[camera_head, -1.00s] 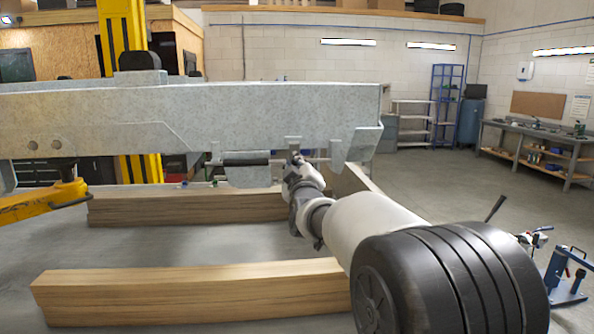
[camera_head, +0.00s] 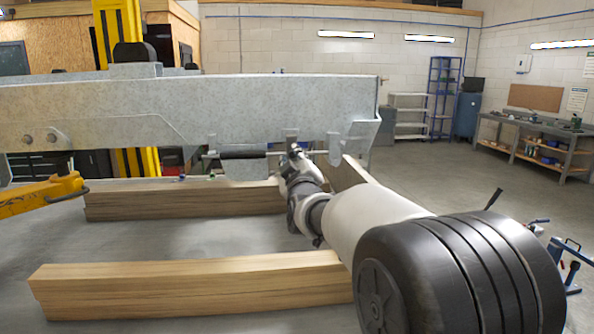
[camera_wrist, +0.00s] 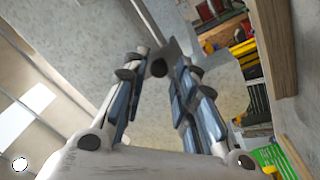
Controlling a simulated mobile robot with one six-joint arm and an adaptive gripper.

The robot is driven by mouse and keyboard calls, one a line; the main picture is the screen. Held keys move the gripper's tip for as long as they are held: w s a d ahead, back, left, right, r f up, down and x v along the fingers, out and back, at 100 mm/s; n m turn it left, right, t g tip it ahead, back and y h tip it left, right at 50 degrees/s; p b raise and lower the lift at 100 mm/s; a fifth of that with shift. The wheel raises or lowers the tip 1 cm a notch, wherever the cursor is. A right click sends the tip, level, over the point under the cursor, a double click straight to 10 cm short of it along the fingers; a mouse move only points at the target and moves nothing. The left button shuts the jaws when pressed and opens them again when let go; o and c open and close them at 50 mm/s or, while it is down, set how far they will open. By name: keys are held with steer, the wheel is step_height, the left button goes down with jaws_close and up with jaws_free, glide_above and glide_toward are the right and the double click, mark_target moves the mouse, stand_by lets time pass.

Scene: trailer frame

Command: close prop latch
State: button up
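The galvanised trailer frame (camera_head: 220,110) spans the head view. Under its lower edge is the latch, a thin rod with a black sleeve (camera_head: 243,154) in front of a grey plate (camera_head: 245,170). A small grey tab (camera_head: 291,134) hangs from the frame right of the sleeve. My gripper (camera_head: 294,152) is just below this tab, right of the plate. In the wrist view, my gripper's blue-padded fingers (camera_wrist: 157,80) are spread apart. A grey metal piece with a dark round spot (camera_wrist: 159,68) shows between the fingertips; contact cannot be told. My gripper hides part of the rod.
Wooden beams lie on the floor, one in front (camera_head: 190,285) and one under the frame (camera_head: 180,200). A yellow jack arm (camera_head: 40,195) is at left, a yellow post (camera_head: 118,30) behind. A workbench (camera_head: 535,135) stands far right, with open floor before it.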

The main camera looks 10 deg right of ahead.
steer(key=s+f, duration=0.1)
steer(key=s, duration=0.9)
steer(key=shift+s, duration=0.35)
steer(key=s+d+f+m+g, duration=0.1)
steer(key=s+f+m+g, duration=0.2)
steer(key=s, duration=1)
steer(key=s+d+f+m+g, duration=0.2)
steer(key=s+f+g, duration=0.4)
steer(key=s+f, duration=0.4)
steer(key=s+d+f+m+g, duration=0.2)
steer(key=s+f+m+g, duration=0.2)
steer(key=s, duration=1.3)
step_height(320, 180, down, 4)
steer(key=shift+s+r+g, duration=0.25)
steer(key=shift+s+g, duration=0.05)
steer(key=shift+g, duration=0.4)
